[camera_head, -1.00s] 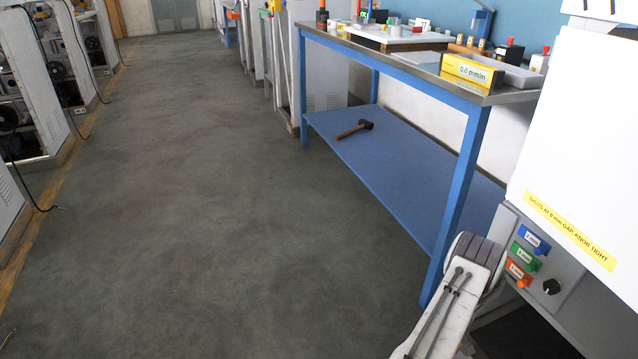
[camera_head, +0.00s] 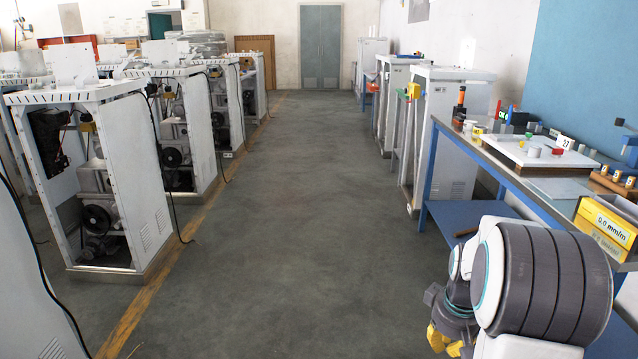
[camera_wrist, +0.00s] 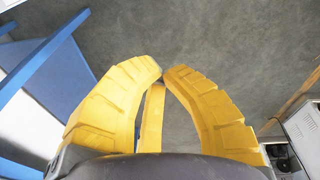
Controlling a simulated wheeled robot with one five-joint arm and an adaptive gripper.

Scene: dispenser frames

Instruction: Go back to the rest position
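My gripper (camera_wrist: 163,73) shows in the wrist view with yellow fingers whose tips come nearly together over the grey floor. Nothing is held between them. In the head view my gripper (camera_head: 445,342) is low at the lower right, its yellow fingers partly hidden by my dark wrist and arm. My arm is bent in front of the blue-framed workbench (camera_head: 478,150), and its large grey and white joint covers part of the bench.
A yellow box (camera_head: 604,228) stands at the bench's near edge, close to my arm. A white board (camera_head: 510,152) lies further back. White machine cabinets (camera_head: 128,165) line the left, others (camera_head: 448,130) the right. The aisle floor (camera_head: 300,190) is clear up to grey doors (camera_head: 320,47).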

